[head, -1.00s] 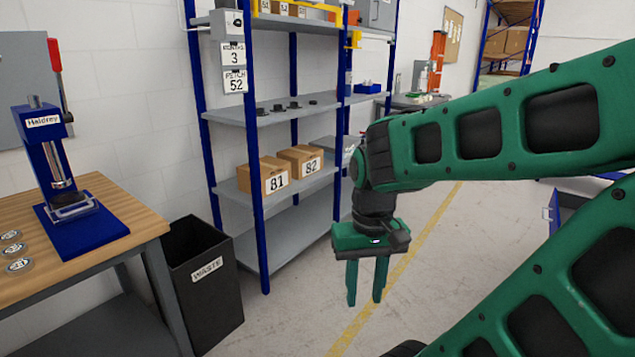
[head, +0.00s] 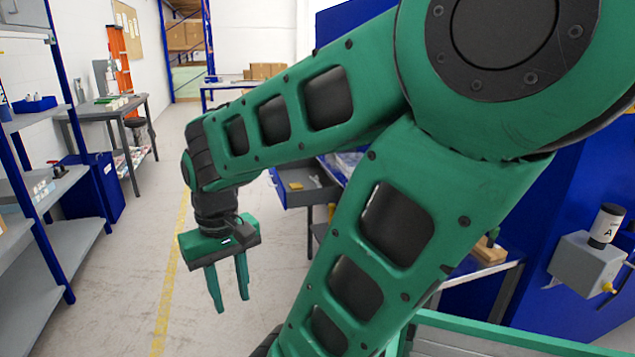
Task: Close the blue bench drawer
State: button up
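Part of the drawer and most of the bench are hidden behind my arm. My gripper (head: 230,292) hangs pointing down over the floor, to the left of and nearer than the drawer. Its two green fingers are apart with nothing between them. It touches nothing.
Blue-post shelving (head: 40,215) stands at the left, with a blue cabinet (head: 92,187) beyond it. A grey side table (head: 115,110) stands by the far wall. A yellow line (head: 169,290) runs along the open floor. Right, a grey box with a bottle (head: 604,228) is on a blue panel.

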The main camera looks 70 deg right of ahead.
aim_at(299, 172)
jog(key=z, duration=1.85)
jog(key=k, duration=0.6)
jog(key=u, duration=0.75)
jog(key=i, duration=0.75)
jog(key=u, duration=0.55)
jog(key=i, duration=0.95)
jog(key=z, duration=0.8)
jog(key=i, duration=0.6)
jog(key=z, duration=0.45)
